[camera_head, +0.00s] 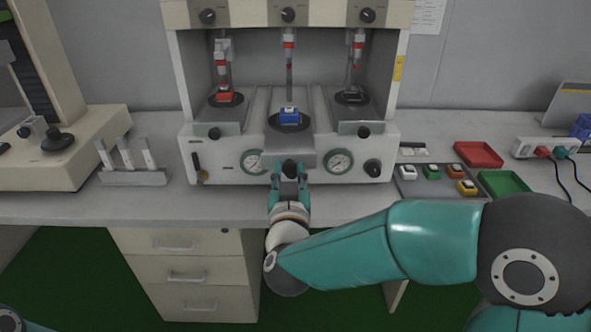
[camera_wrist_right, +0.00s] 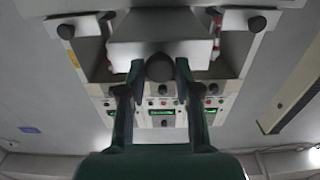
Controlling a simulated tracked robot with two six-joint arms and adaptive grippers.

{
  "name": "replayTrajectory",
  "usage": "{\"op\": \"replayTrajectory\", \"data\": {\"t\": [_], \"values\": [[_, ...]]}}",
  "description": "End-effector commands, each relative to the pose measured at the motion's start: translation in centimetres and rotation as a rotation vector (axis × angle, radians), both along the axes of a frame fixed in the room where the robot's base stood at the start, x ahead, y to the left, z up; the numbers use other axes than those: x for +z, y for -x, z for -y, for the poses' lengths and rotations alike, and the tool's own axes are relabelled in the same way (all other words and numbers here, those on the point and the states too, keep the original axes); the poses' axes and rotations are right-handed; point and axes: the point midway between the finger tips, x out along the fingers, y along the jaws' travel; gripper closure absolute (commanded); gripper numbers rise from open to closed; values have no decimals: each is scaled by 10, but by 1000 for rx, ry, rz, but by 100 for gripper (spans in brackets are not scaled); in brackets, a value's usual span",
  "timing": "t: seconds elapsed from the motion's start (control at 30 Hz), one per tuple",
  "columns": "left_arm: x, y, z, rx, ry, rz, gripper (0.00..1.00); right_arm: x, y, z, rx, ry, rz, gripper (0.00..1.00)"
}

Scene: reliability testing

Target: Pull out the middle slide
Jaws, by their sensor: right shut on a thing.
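The white test machine (camera_head: 190,160) stands on the bench with three slides side by side. The middle slide (camera_head: 309,157) sticks out toward me, farther forward than the left slide (camera_head: 235,128) and the right slide (camera_head: 340,127). A blue block (camera_head: 290,116) sits on the round dark plate of the middle slide. My right gripper (camera_head: 290,171) is shut on the middle slide's black knob (camera_wrist_right: 160,68), which shows between the fingers in the right wrist view. The middle slide's front (camera_wrist_right: 160,28) fills the upper middle there. My left gripper is not in view.
Two gauges (camera_head: 339,161) flank the middle slide. Coloured button blocks (camera_head: 432,171), a red tray (camera_head: 478,154) and a green tray (camera_head: 503,183) lie at right. A grey rack (camera_head: 135,178) stands at left.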

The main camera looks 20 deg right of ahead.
Motion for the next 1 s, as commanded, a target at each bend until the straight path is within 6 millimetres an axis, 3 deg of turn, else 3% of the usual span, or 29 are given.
{"op": "replayTrajectory", "data": {"t": [0.47, 0.5, 0.6, 1.0], "values": [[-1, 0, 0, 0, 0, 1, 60, 0, 5, 1, -4, 0, -1, 100], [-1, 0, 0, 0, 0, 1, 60, 0, 5, 2, -4, 0, -1, 62], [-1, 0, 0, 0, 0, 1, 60, 0, 6, 2, -6, 0, -1, 46], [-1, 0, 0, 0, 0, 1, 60, 1, 9, 3, -9, -1, 1, 44]]}}
